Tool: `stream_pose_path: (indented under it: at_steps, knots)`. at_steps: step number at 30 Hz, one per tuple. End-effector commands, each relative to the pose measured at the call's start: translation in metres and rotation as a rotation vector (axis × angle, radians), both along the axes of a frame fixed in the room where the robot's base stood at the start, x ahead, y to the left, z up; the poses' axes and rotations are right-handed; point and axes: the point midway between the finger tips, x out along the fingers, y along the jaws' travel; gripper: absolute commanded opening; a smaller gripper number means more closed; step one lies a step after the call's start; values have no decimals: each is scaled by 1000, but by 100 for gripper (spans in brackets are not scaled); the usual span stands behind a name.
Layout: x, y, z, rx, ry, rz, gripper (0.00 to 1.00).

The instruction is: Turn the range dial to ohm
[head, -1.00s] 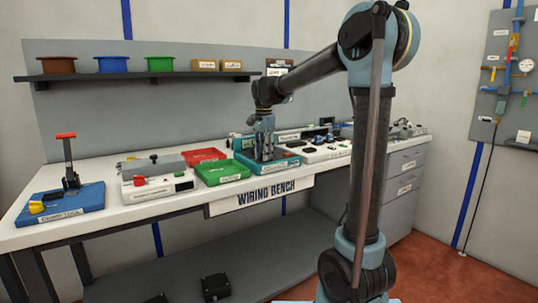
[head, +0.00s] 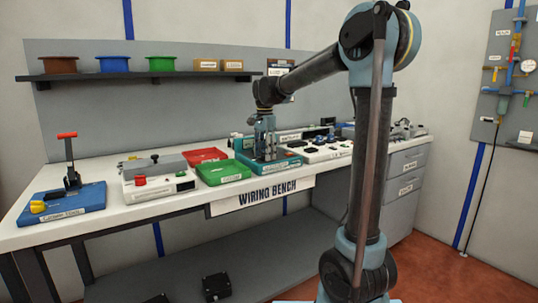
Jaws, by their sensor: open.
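My gripper (head: 265,153) points straight down over a teal box-like unit (head: 284,165) near the middle of the bench. Its two fingers show apart, and nothing shows between them. The fingertips are low over the unit's top; whether they touch it I cannot tell. The range dial cannot be made out; the unit's top is partly hidden by the gripper, and its front label is too small to read.
A green tray (head: 222,179) and a red tray (head: 205,154) sit left of the unit. A white panel with dark knobs (head: 322,155) stands to its right. Further left are a white device (head: 150,191) and a blue crimp tool (head: 62,204).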

Motion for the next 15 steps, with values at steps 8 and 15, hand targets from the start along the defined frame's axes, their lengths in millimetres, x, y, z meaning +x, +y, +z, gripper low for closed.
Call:
stream_pose_path:
  at_steps: [8, 15]
  knots:
    - [0, -1, 29, -1, 1, 0, 49]
    - [2, 0, 73, 0, 0, 0, 49]
